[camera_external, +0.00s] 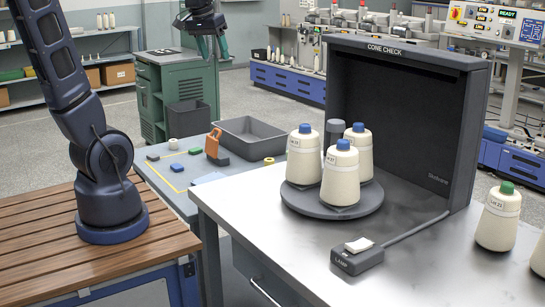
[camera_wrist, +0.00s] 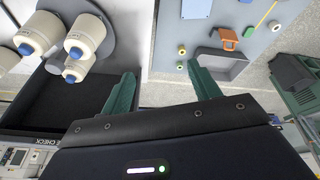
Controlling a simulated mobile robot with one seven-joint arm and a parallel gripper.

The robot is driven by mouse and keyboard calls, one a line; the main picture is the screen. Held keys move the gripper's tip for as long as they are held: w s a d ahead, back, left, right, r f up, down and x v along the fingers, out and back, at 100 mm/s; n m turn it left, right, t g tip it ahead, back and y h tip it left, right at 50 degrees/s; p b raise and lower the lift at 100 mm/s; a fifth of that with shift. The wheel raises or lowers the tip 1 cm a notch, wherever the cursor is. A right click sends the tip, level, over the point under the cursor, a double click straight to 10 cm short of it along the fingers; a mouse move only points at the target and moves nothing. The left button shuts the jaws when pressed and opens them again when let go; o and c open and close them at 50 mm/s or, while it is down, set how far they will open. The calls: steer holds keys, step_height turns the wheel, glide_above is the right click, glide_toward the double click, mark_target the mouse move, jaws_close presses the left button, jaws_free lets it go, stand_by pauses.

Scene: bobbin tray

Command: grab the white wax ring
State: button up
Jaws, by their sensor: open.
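The white wax ring (camera_external: 173,144) appears as a small, short, pale cylinder near the back left of the blue-grey side table (camera_external: 180,205). In the wrist view it is a small pale ring (camera_wrist: 274,26) at the upper right. My gripper (camera_external: 211,56) is open, high beyond the side table and well apart from the ring. Its two teal fingers (camera_wrist: 160,70) are spread wide in the wrist view, with nothing between them. A yellowish ring (camera_external: 268,161) lies at the table's right side, near the steel bench.
A grey bin (camera_external: 248,142) stands at the table's back. An orange item (camera_external: 212,145) and several small green and blue blocks lie around. On the steel bench (camera_external: 285,240), yarn cones stand on a dark round stand (camera_external: 305,202) before the dark cone-check booth (camera_external: 395,110).

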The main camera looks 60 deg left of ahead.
steer(key=w+a+f+n+g, duration=0.1)
steer(key=w+a+f+n, duration=0.3)
steer(key=w+a, duration=0.8)
steer(key=n+g, duration=0.3)
steer(key=n, duration=0.6)
glide_above(173, 141)
steer(key=a, duration=0.2)
step_height(173, 141, down, 34)
steer(key=r, duration=0.1)
steer(key=shift+h, duration=0.3)
step_height(173, 141, down, 5)
steer(key=shift+s+d+r, duration=0.1)
steer(key=shift+w+d+f, duration=0.1)
steer(key=shift+w+f, duration=0.1)
steer(key=shift+f, duration=1.3)
steer(key=shift+w+d+f, duration=0.1)
steer(key=shift+w+f, duration=0.1)
steer(key=shift+f, duration=1.25)
steer(key=c, duration=1)
